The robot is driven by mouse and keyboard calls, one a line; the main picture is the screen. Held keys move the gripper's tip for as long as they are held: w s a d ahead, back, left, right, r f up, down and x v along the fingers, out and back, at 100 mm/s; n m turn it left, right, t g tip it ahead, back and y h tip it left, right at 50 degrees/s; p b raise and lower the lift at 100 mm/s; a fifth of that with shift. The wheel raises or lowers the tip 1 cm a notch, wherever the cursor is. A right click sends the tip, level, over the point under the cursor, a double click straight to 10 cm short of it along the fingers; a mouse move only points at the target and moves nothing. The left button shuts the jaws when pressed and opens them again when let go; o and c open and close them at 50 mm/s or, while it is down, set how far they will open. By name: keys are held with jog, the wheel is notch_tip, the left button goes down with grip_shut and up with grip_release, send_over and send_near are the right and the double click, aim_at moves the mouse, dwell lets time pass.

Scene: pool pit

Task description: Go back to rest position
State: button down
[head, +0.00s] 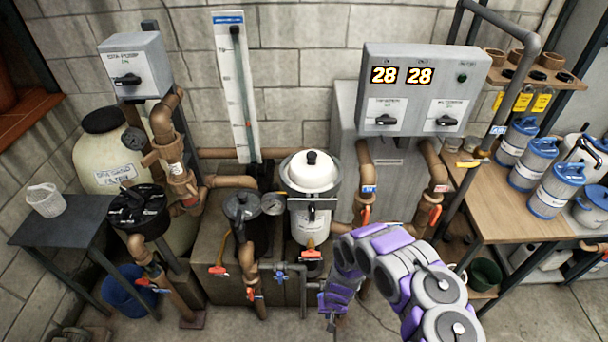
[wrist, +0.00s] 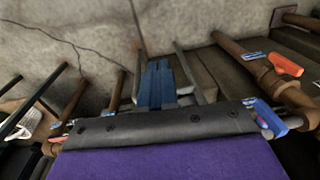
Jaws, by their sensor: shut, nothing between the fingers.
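My arm reaches out from the lower right of the head view, in front of the pipework. My gripper (head: 331,322) points down near the floor, left of the arm's forearm, and shows only small there. In the wrist view the blue fingers of my gripper (wrist: 157,85) are together, with nothing seen between them. They appear apart from the pipes around them.
A grey control box (head: 418,90) reads 28 and 28. A white-topped filter (head: 310,205) and pipes with orange-handled valves stand close behind my arm. A wooden bench (head: 490,215) with blue-lidded containers is at right. Bare floor (head: 540,310) lies at lower right.

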jog(key=w+d+r+h, duration=0.1)
jog(key=w+d+r, duration=0.1)
jog(key=d+r, duration=0.75)
jog(key=w+d+r+h, duration=0.2)
jog(key=d+r, duration=0.2)
jog(key=r, duration=1.1)
jog(key=s+a+r+m+g, duration=0.1)
jog(key=s+r, duration=0.2)
jog(key=r, duration=0.5)
jog(key=s+r+m, duration=0.1)
jog(key=s+r, duration=0.2)
jog(key=r, duration=0.6)
jog(key=s+a+r, duration=0.2)
jog(key=s+r, duration=0.3)
jog(key=s, duration=0.4)
jog(key=s+a+r+n+y+b, duration=0.1)
jog(key=s+a+r, duration=0.2)
jog(key=s, duration=0.6)
jog(key=s+a+r+n+g+y, duration=0.1)
jog(key=s+a+r, duration=0.2)
jog(key=s+r, duration=0.5)
jog(key=shift+s, duration=0.45)
